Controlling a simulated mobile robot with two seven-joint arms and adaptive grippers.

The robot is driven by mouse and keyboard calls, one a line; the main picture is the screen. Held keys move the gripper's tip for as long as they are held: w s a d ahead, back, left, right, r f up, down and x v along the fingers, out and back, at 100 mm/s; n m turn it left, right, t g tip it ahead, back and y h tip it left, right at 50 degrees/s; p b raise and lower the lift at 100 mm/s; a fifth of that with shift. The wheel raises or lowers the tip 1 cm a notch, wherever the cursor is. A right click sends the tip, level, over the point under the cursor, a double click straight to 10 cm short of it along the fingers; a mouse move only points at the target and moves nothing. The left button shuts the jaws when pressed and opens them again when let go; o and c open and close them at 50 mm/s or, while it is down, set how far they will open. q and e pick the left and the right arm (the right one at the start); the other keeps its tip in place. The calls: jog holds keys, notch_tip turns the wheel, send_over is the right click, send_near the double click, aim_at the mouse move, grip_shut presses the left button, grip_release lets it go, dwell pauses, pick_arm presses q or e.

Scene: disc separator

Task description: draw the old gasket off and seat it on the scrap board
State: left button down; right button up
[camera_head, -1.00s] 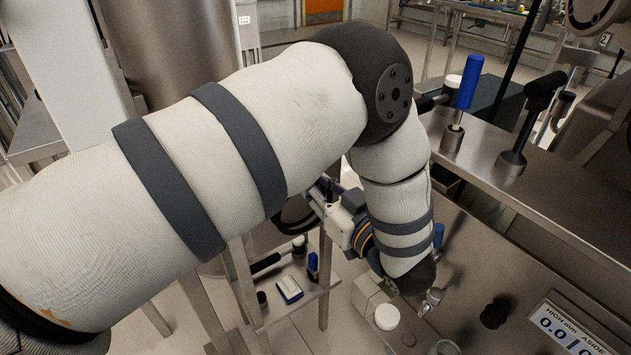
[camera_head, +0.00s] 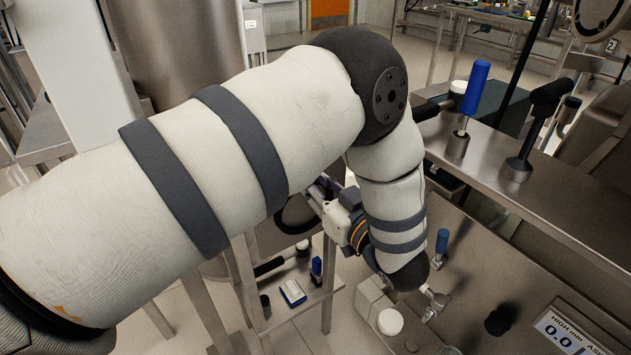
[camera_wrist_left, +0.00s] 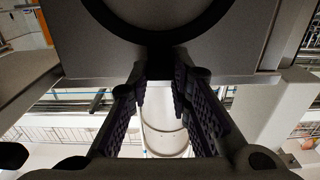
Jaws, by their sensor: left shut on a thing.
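The old gasket, a black ring (camera_wrist_left: 155,37), shows as a dark arc at the top of the left wrist view, in front of a grey face. My left gripper (camera_wrist_left: 161,72) reaches up to its lower edge with purple ribbed fingers and is shut on it. In the head view, part of the black ring (camera_head: 296,224) shows beside the gripper (camera_head: 326,187), below my forearm, which hides the rest. Whether the ring touches the grey face cannot be told. I cannot make out the scrap board. My right gripper is not in view.
A steel bench (camera_head: 480,270) with a blue-handled tool (camera_head: 442,242), a white-capped container (camera_head: 390,321) and a display (camera_head: 565,335) lies right of my left arm. A blue-handled post (camera_head: 476,88) stands on the ledge behind. A low shelf (camera_head: 325,287) holds small items.

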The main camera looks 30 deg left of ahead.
pick_arm(q)
jog(key=c, duration=1.4)
grip_release()
jog(key=shift+a, duration=0.1)
